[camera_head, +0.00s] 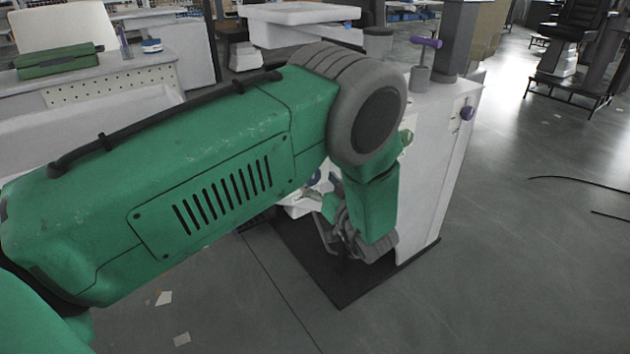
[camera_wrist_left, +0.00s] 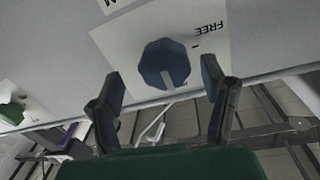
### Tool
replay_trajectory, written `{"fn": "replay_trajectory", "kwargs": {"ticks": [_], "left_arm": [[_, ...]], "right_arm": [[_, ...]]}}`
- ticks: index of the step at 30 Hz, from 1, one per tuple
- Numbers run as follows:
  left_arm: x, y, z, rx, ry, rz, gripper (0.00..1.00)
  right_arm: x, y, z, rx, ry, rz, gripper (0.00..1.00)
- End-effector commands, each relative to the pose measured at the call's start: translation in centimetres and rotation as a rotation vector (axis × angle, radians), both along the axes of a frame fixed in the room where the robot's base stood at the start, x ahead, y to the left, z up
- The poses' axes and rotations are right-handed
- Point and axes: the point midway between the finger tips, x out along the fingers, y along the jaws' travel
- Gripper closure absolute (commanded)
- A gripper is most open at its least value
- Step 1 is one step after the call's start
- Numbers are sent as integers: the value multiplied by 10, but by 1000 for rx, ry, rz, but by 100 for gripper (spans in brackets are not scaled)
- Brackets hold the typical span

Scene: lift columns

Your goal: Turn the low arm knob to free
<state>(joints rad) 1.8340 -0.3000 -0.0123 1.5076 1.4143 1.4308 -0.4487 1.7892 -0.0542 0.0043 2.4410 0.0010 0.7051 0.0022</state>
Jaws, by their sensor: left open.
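The low arm knob is a dark blue round knob (camera_wrist_left: 165,64) with a pale pointer line, on a white label plate (camera_wrist_left: 120,40) in the left wrist view. The plate reads "FREE", upside down, to the knob's upper right. The pointer line points down in the picture, not at that word. My left gripper (camera_wrist_left: 166,85) is open, its fingers on either side of the knob's lower part; I cannot tell whether they touch it. In the head view my green left arm hides most of the knob's area, and the left gripper (camera_head: 345,240) is low beside the white cabinet (camera_head: 432,165).
A green knob (camera_wrist_left: 12,113) is at the left wrist view's left edge. A dark mat (camera_head: 340,290) lies below. Open floor (camera_head: 540,250) is to the right, with black cables.

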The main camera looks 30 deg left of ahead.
Motion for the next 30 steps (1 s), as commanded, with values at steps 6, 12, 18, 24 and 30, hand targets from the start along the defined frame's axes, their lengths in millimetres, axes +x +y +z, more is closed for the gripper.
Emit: {"fn": "replay_trajectory", "kwargs": {"ticks": [6,12,18,24,30], "left_arm": [[7,18,-1,-3,0,1,34],[8,16,0,-1,0,0,34],[8,15,0,0,1,0,76],[8,15,0,-1,-2,-2,84],[8,14,0,-17,-35,-4,84]], "right_arm": [[0,0,-3,0,0,0,60],[0,0,-2,0,0,1,60],[0,0,-2,0,0,1,60],[0,0,-2,0,0,0,60],[0,0,-3,0,0,1,60]]}}
